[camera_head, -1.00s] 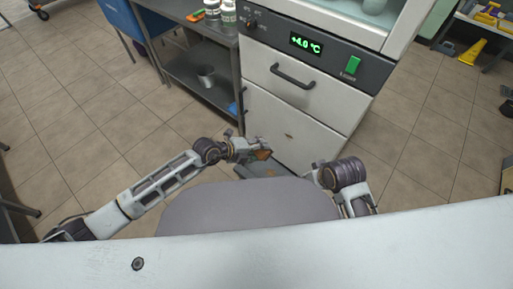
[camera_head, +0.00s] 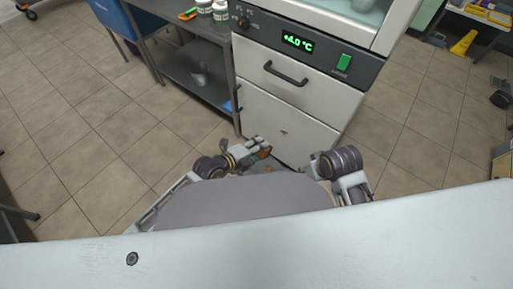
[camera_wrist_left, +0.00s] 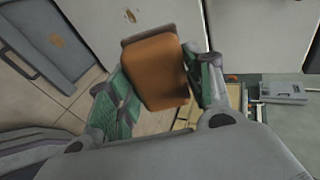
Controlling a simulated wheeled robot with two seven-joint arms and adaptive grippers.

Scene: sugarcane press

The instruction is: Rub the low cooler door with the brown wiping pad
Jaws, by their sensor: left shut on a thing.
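The low cooler door (camera_head: 275,117) is the white lower panel of the cooler, under a panel with a dark handle. It carries a small brown mark (camera_head: 284,132), and a mark also shows near the top of the left wrist view (camera_wrist_left: 130,15). My left gripper (camera_head: 259,147) is shut on the brown wiping pad (camera_wrist_left: 157,72), with one green-lined finger at each side. The pad is in front of the door's lower part; I cannot tell whether it touches. My right arm shows to the right, but its gripper is not visible.
A grey metal table (camera_head: 196,72) with a lower shelf stands left of the cooler; jars stand on top. The handled upper panel (camera_head: 300,85) and a lit temperature display (camera_head: 297,42) are above the low door. Tiled floor is open at left and right.

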